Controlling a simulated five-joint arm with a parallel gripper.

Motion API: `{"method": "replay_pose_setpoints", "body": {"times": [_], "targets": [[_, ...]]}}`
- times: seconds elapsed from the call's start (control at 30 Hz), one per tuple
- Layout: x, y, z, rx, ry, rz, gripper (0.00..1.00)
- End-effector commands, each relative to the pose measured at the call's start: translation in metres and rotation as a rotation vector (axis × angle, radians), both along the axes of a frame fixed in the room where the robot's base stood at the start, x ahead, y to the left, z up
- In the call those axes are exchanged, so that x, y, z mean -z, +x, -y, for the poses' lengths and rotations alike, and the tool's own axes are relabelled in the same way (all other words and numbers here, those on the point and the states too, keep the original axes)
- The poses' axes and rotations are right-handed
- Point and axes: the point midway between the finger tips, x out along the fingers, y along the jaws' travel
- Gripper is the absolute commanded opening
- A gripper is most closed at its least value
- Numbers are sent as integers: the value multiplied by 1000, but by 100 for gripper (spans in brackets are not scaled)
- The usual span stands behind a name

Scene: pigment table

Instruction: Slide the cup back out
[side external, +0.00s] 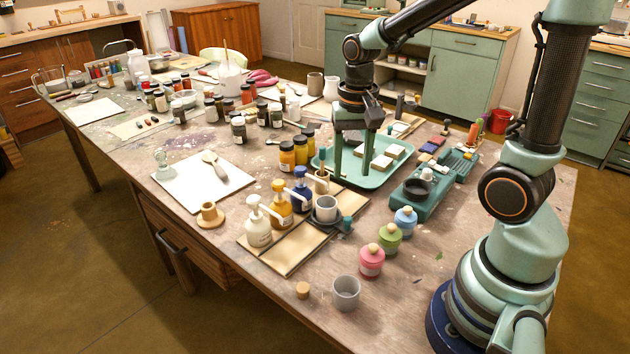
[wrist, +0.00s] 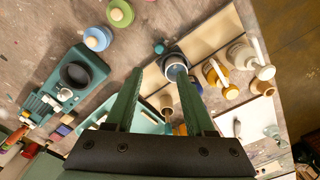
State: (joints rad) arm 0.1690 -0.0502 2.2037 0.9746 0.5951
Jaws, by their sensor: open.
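A pale grey cup (side external: 326,208) stands upright in a dark round holder (side external: 325,223) with a teal knob (side external: 346,226), on the pale board (side external: 290,252). It is beside the blue pump bottle (side external: 300,194); I cannot tell whether it is directly under the spout. In the wrist view the cup (wrist: 175,68) shows bluish inside, near my right-hand fingertip. My gripper (side external: 353,172) is open and empty. Its fingers point down over the green tray, behind and to the right of the cup in the side view. A yellow pump bottle (side external: 281,204) and a white one (side external: 258,228) stand in line with the blue.
Brown pot with a brush (side external: 321,182) stands close behind the cup. Green tray (side external: 375,180) holds pale blocks. Teal scale (side external: 418,196), lidded jars in blue (side external: 405,220), green (side external: 389,238) and pink (side external: 371,261), and another grey cup (side external: 346,293) stand to the right and front.

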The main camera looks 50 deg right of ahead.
Motion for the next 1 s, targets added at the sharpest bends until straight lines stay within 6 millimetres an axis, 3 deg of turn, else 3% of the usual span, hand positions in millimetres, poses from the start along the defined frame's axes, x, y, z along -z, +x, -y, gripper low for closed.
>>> {"method": "replay_pose_setpoints", "body": {"times": [0.27,0.7,1.0], "targets": [[23,-1,1,24,3,-21,54],[101,-2,1,22,3,-19,54],[123,0,1,21,3,-16,54]]}}
